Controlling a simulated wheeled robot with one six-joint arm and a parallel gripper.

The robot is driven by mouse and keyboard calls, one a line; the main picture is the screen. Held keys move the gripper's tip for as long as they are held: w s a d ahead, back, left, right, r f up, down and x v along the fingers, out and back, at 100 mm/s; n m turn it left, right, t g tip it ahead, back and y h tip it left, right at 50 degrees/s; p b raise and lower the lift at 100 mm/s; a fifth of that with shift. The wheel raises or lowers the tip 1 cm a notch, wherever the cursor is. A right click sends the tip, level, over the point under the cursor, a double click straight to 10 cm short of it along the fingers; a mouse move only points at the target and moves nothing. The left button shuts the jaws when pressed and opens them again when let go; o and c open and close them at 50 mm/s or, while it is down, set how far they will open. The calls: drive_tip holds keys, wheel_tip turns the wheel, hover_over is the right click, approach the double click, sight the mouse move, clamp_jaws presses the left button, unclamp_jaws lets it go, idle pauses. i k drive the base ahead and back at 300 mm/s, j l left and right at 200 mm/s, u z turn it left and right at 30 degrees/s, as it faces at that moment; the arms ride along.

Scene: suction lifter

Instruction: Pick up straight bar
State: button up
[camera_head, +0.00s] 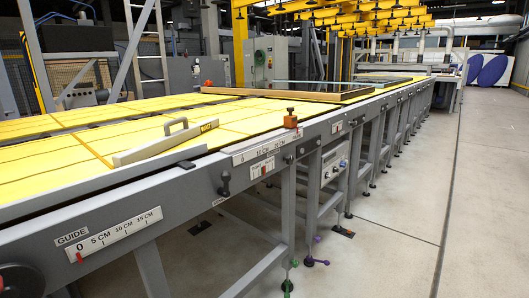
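A long, pale, straight bar (150,150) with a raised handle (176,125) lies on the yellow table top (60,165), close to the table's near grey edge. It runs slantwise, with its right end farther away. Dark lettering shows at its right end. Nothing is seen touching the bar except the table. My gripper does not show in this view, so its state and its distance from the bar cannot be seen.
The grey table edge (130,205) carries scales, knobs and an orange-topped stop (290,118). A framed glass panel (310,91) lies farther along the table. Yellow suction lifter parts (360,15) hang above. The grey floor (400,220) at right is clear.

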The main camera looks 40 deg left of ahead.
sight(149, 150)
drive_tip(key=i+j+u, duration=0.1)
drive_tip(key=i+u, duration=0.4)
drive_tip(key=i, duration=0.2)
drive_tip(key=i+l+u, duration=0.1)
drive_tip(key=i+u, duration=0.4)
drive_tip(key=i, duration=0.15)
drive_tip(key=i+j+u, duration=0.15)
drive_tip(key=i, duration=0.15)
drive_tip(key=i+j+u, duration=0.15)
drive_tip(key=i, duration=0.15)
